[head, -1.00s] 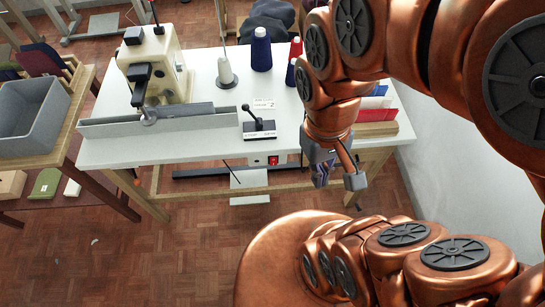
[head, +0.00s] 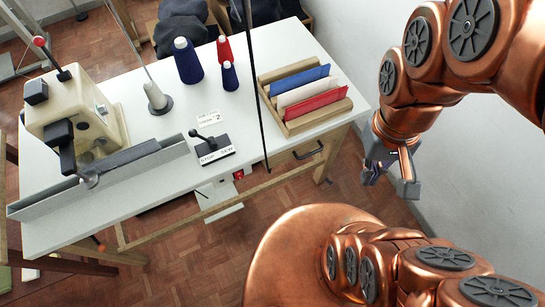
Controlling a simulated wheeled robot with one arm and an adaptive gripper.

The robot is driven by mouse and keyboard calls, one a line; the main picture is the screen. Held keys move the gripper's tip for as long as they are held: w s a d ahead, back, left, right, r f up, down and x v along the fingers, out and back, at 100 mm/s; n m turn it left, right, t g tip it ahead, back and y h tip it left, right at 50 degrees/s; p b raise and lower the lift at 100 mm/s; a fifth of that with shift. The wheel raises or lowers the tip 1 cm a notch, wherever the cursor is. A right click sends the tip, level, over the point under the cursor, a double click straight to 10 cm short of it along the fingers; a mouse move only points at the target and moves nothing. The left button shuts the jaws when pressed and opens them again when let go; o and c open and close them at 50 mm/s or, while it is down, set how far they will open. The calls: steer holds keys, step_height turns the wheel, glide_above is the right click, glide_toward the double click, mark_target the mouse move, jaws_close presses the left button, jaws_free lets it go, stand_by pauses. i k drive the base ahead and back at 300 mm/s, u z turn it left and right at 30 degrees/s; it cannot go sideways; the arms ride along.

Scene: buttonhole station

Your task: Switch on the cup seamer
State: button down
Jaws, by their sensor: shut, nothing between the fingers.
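The cup seamer, a cream machine (head: 72,112) with black parts and a long grey rail (head: 100,180), stands at the left of the white table (head: 160,105) in the head view. A small box with a black lever (head: 212,148) and a printed label sits near the table's front edge. A red switch (head: 239,175) shows just under that edge, below the lever box. My gripper (head: 391,178) is shut and empty, off the table's right end and well apart from the switch and lever.
Blue and red thread cones (head: 187,60) and a rack of coloured cloths (head: 303,95) stand on the table. A drawer handle (head: 308,151) sticks out at the front right. A thin black cord hangs before the table. A pale wall (head: 450,150) lies right of my gripper.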

mark_target(240, 175)
steer(key=z, duration=1.15)
steer(key=k, duration=1.2)
steer(key=u, duration=2.6)
